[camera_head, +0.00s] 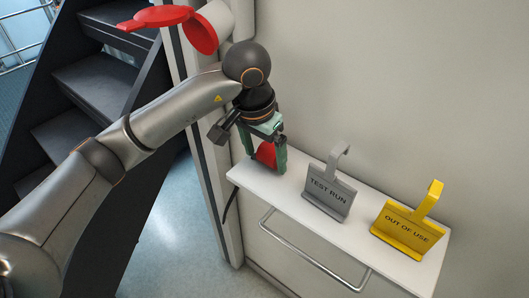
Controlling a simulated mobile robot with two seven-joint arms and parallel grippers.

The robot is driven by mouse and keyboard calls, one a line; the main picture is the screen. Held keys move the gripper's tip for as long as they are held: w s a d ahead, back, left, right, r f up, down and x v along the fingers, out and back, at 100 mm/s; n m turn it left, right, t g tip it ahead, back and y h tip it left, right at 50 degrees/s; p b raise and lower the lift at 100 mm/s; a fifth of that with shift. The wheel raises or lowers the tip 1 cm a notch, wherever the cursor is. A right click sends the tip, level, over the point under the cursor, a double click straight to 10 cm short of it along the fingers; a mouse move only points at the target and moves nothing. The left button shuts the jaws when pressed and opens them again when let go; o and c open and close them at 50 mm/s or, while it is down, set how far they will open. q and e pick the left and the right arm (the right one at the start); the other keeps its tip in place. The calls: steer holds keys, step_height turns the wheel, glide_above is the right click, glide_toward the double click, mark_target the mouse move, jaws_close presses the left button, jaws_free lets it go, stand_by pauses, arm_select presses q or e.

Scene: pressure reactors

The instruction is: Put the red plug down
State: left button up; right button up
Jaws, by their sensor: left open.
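The red plug (265,154) is at the left end of the white shelf (297,205), between the green fingers of my left gripper (268,163). The fingers are open around it and hide part of it. The plug appears to rest on the shelf, though its lower edge is partly hidden. My right gripper is out of view.
A grey "TEST RUN" sign (329,194) and a yellow "OUT OF USE" sign (405,230) stand on the shelf to the right. A metal rail (312,252) runs along the shelf front. A red handle-like part (155,17) is at the upper left, near dark stairs (95,87).

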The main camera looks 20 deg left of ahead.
arm_select(q)
steer(key=shift+r+p, duration=0.95)
steer(key=shift+p, duration=0.2)
step_height(320, 180, up, 7)
steer(key=s+b, duration=0.1)
steer(key=shift+s+a+f, duration=0.15)
steer(key=shift+a, duration=0.1)
steer(key=shift+s, duration=0.1)
